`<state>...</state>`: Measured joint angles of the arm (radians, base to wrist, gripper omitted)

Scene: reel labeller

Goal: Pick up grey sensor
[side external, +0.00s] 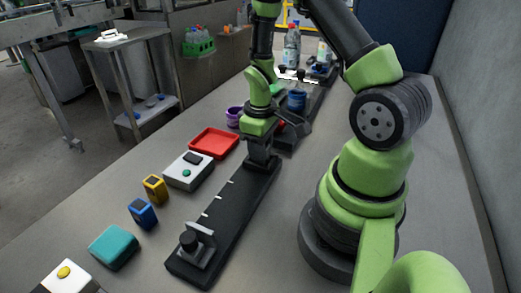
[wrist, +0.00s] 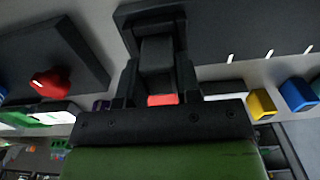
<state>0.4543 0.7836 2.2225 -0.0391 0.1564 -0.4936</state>
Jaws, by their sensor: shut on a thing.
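My gripper (side external: 262,163) points down at the far end of a long black rail (side external: 232,212) in the side view. In the wrist view my gripper (wrist: 158,65) is shut on a dark grey block (wrist: 157,53), which I take to be the grey sensor. The block sits between the fingers, in front of the rail (wrist: 215,25). In the side view the fingers hide most of it. I cannot tell whether it touches the rail.
Left of the rail are a red tray (side external: 214,143), a white button box (side external: 188,171), a yellow block (side external: 155,188), a blue block (side external: 142,214) and a teal block (side external: 113,247). Bottles (side external: 292,50) stand behind.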

